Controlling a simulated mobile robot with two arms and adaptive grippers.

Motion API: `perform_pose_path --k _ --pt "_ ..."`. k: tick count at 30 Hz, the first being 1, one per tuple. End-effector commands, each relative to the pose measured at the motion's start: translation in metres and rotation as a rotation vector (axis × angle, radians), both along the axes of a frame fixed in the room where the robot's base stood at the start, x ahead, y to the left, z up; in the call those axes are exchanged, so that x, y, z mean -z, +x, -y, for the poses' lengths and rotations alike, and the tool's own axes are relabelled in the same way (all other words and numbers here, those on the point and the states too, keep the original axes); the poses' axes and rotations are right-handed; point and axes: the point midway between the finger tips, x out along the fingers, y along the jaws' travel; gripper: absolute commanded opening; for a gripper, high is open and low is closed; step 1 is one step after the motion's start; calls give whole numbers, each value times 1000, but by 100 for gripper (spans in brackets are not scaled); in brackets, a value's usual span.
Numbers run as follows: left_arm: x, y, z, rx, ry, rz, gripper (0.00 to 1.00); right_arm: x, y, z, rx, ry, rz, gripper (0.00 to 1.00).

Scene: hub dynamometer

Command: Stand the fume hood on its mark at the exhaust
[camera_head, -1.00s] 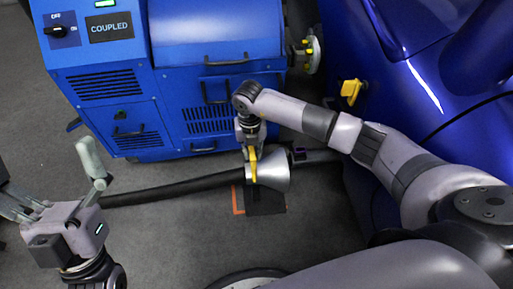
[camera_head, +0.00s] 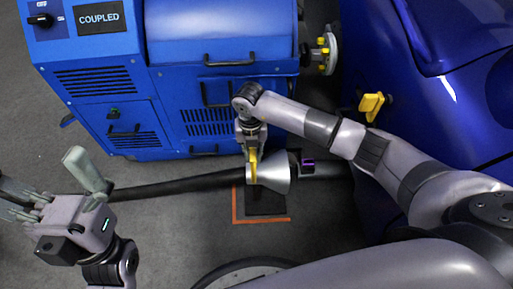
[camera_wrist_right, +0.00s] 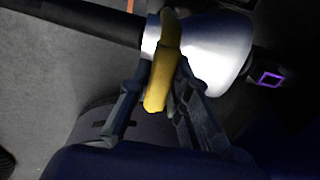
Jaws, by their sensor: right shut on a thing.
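The fume hood is a silver cone (camera_head: 270,172) with a yellow handle and a black hose running off to the left. Its wide mouth faces right, toward the purple-marked exhaust end (camera_head: 308,164) by the blue car. My right gripper (camera_head: 252,153) is shut on the yellow handle, which also shows between the fingers in the right wrist view (camera_wrist_right: 162,75). The orange corner mark (camera_head: 235,205) lies on the floor, with a dark base or shadow inside its corner. I cannot tell if the hood touches the floor. My left gripper (camera_head: 42,178) is open and empty.
The blue dynamometer cabinet (camera_head: 185,90), labelled COUPLED, stands behind the hood. The blue car (camera_head: 430,90) fills the right side, with a yellow part (camera_head: 372,105) near it. The black hose (camera_head: 170,188) lies across the floor.

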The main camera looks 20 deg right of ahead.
Motion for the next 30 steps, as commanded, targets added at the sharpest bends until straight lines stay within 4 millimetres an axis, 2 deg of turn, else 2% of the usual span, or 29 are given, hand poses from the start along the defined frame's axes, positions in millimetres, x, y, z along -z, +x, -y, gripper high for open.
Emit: perform_pose_path --k 11,12,21,30 --pt "0 -2 0 1 -2 5 100 0 1 -3 -1 2 6 0" --pt "0 -2 0 1 -2 5 100 3 0 -2 -1 2 2 18" --pt "0 -2 -1 0 -2 5 100 3 0 -2 0 2 2 38" --pt "-1 -1 -1 -1 -1 4 100 1 0 -2 0 2 2 38"
